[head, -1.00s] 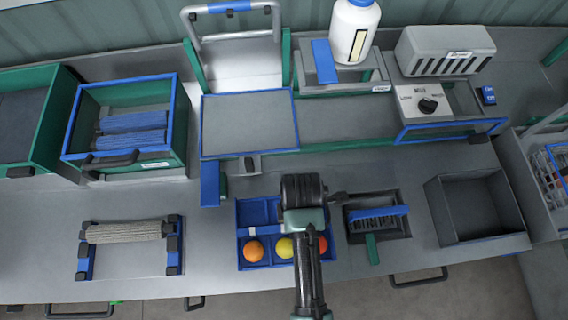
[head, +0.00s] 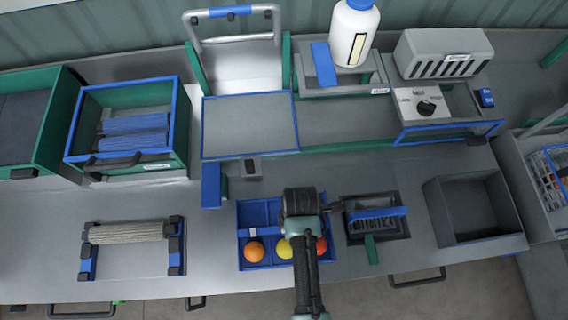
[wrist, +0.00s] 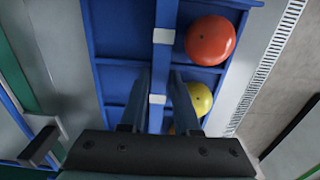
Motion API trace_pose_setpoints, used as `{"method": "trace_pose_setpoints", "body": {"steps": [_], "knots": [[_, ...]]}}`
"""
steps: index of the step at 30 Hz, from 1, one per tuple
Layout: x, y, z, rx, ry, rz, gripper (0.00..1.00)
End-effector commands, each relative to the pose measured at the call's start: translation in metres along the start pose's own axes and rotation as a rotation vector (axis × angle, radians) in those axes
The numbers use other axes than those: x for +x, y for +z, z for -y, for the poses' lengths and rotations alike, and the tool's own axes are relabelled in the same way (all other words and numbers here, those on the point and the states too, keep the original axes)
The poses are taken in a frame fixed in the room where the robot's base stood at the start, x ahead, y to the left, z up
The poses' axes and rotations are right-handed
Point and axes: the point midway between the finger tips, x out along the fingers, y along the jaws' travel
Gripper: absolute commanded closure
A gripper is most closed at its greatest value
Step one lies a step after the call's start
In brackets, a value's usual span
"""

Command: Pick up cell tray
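The cell tray (head: 260,213) is a blue tray with compartments on the bench in front of me. Its near row holds an orange, a yellow and a red ball-shaped tomato; the visible far cells are empty. My gripper (head: 303,207) is over the tray's right half and hides part of it. In the wrist view, the tray (wrist: 118,72) has a raised blue bar (wrist: 164,62) with white bands along its middle. My gripper's fingers (wrist: 162,85) are apart, one on each side of the bar. I cannot tell whether they touch it.
A dark bin with a blue-handled brush (head: 376,212) stands close right of the tray. An empty grey box (head: 470,205) is farther right. A roller stand (head: 128,236) is at left. Bare bench lies between the roller stand and tray.

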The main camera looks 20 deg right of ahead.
Motion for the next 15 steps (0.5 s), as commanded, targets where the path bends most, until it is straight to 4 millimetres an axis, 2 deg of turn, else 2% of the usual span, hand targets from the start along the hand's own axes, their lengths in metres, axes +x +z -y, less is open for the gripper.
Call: {"method": "trace_pose_setpoints", "body": {"steps": [1,4,15], "knots": [[0.0000,0.0000,-0.0001,0.000,0.000,0.000,0.82],[0.0000,0.0000,-0.0001,0.000,0.000,0.000,1.00],[-0.0004,-0.0001,-0.0003,0.000,0.001,0.000,1.00]]}}
